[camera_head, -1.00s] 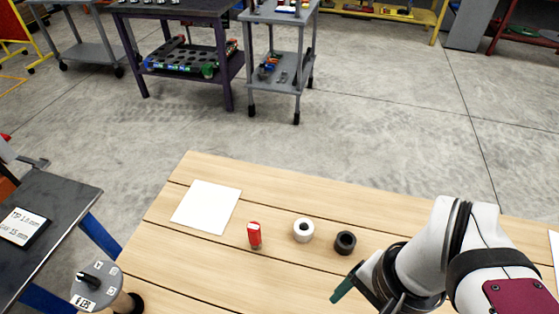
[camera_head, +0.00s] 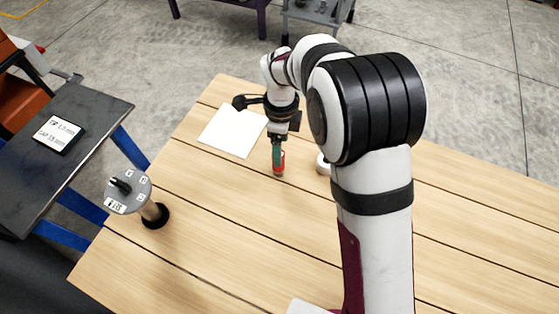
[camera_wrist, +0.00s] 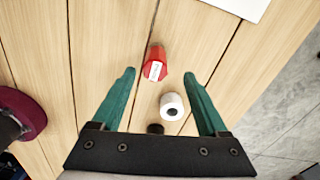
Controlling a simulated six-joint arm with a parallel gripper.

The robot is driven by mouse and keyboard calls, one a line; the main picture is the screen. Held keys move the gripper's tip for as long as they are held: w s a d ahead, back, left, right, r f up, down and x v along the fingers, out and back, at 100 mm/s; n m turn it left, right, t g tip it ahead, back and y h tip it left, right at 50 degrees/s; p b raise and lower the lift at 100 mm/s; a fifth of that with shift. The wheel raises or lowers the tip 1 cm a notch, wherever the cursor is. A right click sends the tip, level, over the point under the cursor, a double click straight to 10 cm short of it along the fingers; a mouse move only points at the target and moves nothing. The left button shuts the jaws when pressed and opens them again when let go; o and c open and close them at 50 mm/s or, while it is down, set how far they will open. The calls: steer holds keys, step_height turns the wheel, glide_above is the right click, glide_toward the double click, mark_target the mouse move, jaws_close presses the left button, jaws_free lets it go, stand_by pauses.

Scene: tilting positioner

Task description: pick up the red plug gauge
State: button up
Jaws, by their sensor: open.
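The red plug gauge (camera_head: 281,164) stands on the wooden table, partly hidden behind my gripper in the head view. My gripper (camera_head: 277,152) points down at it, with green fingers. In the wrist view, the red plug gauge (camera_wrist: 155,62) has a white label. It lies between the lines of the two open fingers (camera_wrist: 159,75), around the level of their tips and a little nearer the left one. Nothing is held. Whether a finger touches it cannot be told.
A white sheet (camera_head: 232,131) lies behind and left. A grey dial on a post (camera_head: 128,191) stands at the left. The table's front left is clear.

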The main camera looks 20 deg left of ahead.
steer(key=f, duration=0.6)
steer(key=shift+s+a, duration=0.15)
steer(key=shift+s, duration=0.2)
jaws_close()
steer(key=shift+r, duration=0.1)
